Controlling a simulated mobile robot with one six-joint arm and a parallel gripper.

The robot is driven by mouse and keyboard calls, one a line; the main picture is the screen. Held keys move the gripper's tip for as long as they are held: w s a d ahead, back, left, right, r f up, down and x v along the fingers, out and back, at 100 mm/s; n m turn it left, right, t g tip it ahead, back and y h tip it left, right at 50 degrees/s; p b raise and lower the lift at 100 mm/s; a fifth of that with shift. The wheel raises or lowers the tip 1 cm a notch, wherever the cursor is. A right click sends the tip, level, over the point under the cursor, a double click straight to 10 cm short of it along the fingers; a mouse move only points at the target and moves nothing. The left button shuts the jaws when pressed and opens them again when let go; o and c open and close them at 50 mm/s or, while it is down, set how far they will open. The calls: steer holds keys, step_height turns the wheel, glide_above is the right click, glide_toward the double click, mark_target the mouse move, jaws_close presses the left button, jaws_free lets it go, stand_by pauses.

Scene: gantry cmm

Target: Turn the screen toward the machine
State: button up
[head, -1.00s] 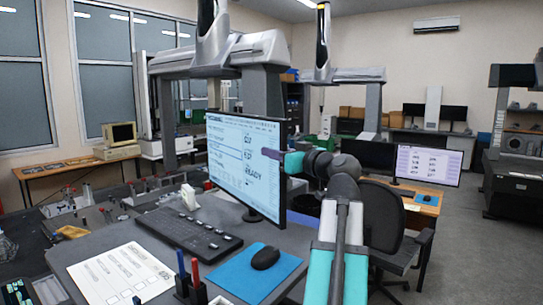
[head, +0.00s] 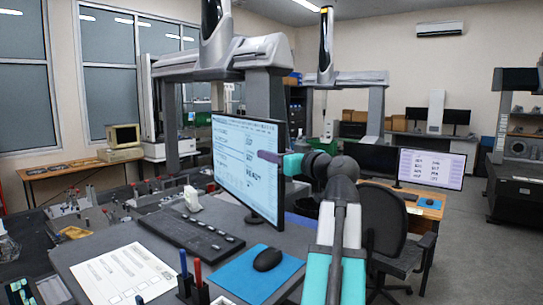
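The screen (head: 235,165) is a thin black-framed monitor on the desk, showing a light page with the word READY. I see its face at a steep angle, pointing to the front left. My gripper (head: 270,157) reaches in from the right at the screen's right edge. Its purple finger lies in front of the face near that edge. The far side of the gripper is hidden, so I cannot tell whether it grips or only touches the edge. The machine (head: 265,95), a grey gantry with a vertical column, stands behind the screen.
A keyboard (head: 190,234), a mouse (head: 267,259) on a blue mat (head: 235,276), a paper sheet (head: 122,274) and a pen holder (head: 193,291) lie around the screen. An office chair (head: 388,225) stands to the right. Open floor lies at the far right.

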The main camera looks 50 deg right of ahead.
steer(key=b+v, duration=0.3)
steer(key=v, duration=1)
steer(key=shift+s+b, duration=0.3)
steer(key=shift+a+f, duration=0.1)
